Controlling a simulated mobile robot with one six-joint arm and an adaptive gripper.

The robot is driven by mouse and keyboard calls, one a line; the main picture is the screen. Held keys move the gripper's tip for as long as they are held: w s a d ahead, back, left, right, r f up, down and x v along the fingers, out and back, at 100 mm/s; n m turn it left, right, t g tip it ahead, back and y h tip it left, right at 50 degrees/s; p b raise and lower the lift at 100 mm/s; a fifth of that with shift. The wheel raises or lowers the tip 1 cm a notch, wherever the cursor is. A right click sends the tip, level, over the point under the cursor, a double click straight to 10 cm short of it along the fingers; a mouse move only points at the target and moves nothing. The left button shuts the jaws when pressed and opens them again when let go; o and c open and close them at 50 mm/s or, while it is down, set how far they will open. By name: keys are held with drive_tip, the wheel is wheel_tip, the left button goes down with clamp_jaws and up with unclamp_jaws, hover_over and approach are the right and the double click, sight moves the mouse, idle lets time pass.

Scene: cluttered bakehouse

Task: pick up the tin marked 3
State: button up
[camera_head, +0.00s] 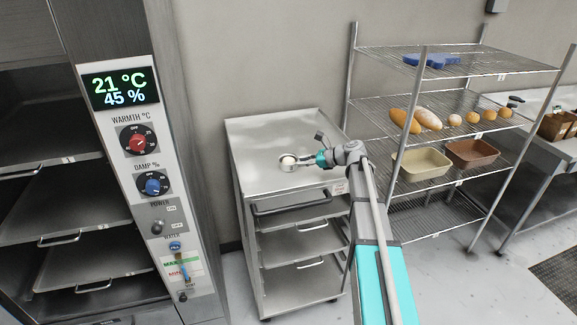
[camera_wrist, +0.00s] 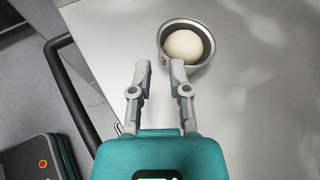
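A small round metal tin (camera_head: 283,166) with a pale ball of dough (camera_head: 289,161) in it stands upright on the top of a steel cabinet (camera_head: 265,139). The tin also shows in the wrist view (camera_wrist: 209,53), ahead of my gripper and to the right. A small dark mark shows on its near-left side, too small to read. My gripper (camera_wrist: 160,65) is open, its two fingers apart. The right fingertip is at the tin's near rim; I cannot tell whether it touches. The left fingertip is outside the tin, to its left.
A wire rack (camera_head: 458,49) at the right holds loaves (camera_head: 405,119), rolls, a cream tin (camera_head: 424,162) and a brown tin (camera_head: 473,152). A tall proofer with a control panel (camera_head: 146,205) stands at the left. The cabinet top around the tin is clear.

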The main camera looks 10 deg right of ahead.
sight(285, 164)
drive_tip(key=b+x, duration=0.2)
drive_tip(key=x, duration=0.3)
drive_tip(key=shift+f, duration=0.1)
drive_tip(key=shift+w+a, duration=0.2)
drive_tip(key=shift+a, duration=0.3)
drive_tip(key=shift+f, duration=0.1)
clamp_jaws()
idle(0.3)
